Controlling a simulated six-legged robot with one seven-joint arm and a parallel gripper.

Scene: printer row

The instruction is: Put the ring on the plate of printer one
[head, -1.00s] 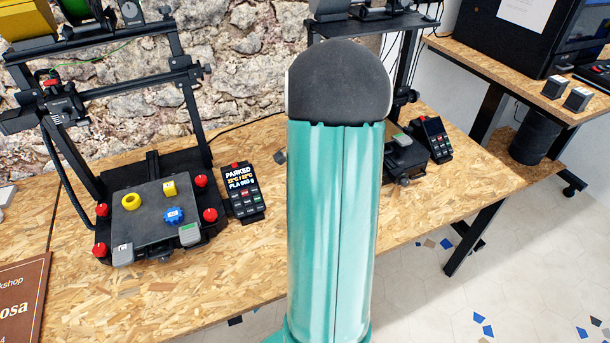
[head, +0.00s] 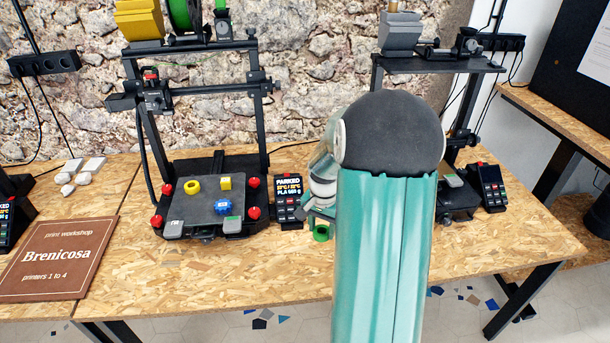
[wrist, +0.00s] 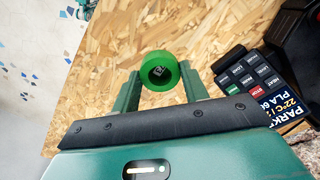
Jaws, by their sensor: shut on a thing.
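The right printer's plate (head: 459,197) is partly hidden behind my arm. I cannot read which printer is printer one.
A brown sign (head: 60,258) on the left reads "printers 1 to 4". A control panel (head: 289,200) reading "PARKED" stands beside the middle printer. Pale pieces (head: 78,173) lie at the back left. The bench front (head: 230,270) is clear.

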